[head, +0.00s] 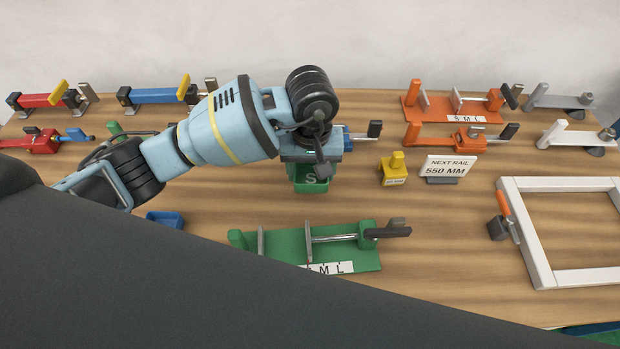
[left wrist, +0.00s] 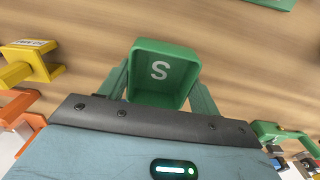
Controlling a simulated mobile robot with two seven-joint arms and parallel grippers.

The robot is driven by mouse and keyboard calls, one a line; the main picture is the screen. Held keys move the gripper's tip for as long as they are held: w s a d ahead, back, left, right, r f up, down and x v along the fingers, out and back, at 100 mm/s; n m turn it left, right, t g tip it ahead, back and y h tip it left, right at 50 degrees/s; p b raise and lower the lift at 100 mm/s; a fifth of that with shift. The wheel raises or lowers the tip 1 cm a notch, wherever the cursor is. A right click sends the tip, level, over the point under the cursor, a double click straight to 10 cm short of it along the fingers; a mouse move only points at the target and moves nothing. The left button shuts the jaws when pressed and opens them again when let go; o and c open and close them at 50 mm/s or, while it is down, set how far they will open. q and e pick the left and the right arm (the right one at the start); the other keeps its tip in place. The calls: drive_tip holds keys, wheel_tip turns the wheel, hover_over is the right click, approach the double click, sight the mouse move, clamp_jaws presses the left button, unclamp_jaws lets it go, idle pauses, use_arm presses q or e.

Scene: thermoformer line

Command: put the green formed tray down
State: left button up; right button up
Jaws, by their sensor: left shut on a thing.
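The green formed tray (head: 312,185) is a small open box with a white S inside. My left gripper (head: 310,163) is shut on it, near the middle of the table in the head view. In the left wrist view the tray (left wrist: 161,72) sits between the two green fingers of the left gripper (left wrist: 160,95). Wood shows around the tray; I cannot tell whether its base touches the table. My right gripper is not in view.
A green clamp fixture (head: 330,246) marked M L stands in front. A yellow block (head: 394,170) and a NEXT RAIL 550 MM sign (head: 449,167) stand right. A white frame (head: 535,235) lies far right. A blue tray (head: 166,219) is at left. Red, blue and orange clamps line the back.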

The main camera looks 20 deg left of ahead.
sight(311, 178)
use_arm(q)
drive_tip(key=shift+f, duration=2.05)
drive_tip(key=shift+f, duration=0.2)
drive_tip(key=o, duration=1)
wheel_tip(311, 178, up, 12)
drive_tip(key=shift+r, duration=0.2)
